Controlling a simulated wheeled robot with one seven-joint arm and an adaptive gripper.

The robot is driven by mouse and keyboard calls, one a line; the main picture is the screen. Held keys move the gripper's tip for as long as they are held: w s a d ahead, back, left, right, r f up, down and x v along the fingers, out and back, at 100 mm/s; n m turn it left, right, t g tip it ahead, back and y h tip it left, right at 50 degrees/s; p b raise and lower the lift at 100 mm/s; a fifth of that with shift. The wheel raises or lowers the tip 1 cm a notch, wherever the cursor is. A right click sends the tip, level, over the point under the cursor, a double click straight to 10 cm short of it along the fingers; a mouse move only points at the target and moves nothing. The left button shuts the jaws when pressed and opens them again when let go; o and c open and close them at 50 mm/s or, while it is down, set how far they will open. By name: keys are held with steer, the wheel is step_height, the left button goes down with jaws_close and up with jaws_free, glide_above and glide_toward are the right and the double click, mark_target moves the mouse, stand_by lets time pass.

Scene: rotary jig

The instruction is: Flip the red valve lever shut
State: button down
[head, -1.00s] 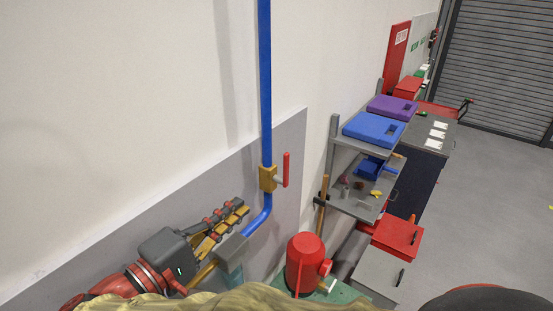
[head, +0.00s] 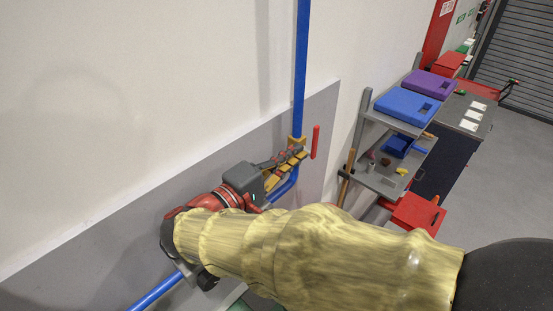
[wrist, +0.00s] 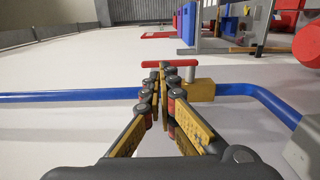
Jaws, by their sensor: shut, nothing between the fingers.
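The red valve lever (head: 315,142) stands upright, parallel to the vertical blue pipe (head: 301,70) and just right of it. In the wrist view the lever (wrist: 182,63) lies across the picture, in line with the pipe (wrist: 60,97). The brass-yellow valve body (wrist: 199,89) is right of the fingers; in the head view my fingers partly cover it. My gripper (head: 303,152) is shut and empty, its tips beside the lever's lower part. In the wrist view the gripper tips (wrist: 160,68) overlap the lever's middle; I cannot tell whether they touch it.
The wall with its grey lower panel (head: 90,240) is close behind the pipe. A shelf rack (head: 365,120) with blue and purple cases (head: 407,105) stands to the right. A wooden handle (head: 347,178) leans near the rack. Open floor (head: 510,190) lies at far right.

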mark_target(313, 139)
steer(key=shift+p+x, duration=0.6)
steer(key=shift+x, duration=1.5)
steer(key=shift+a+r, duration=0.1)
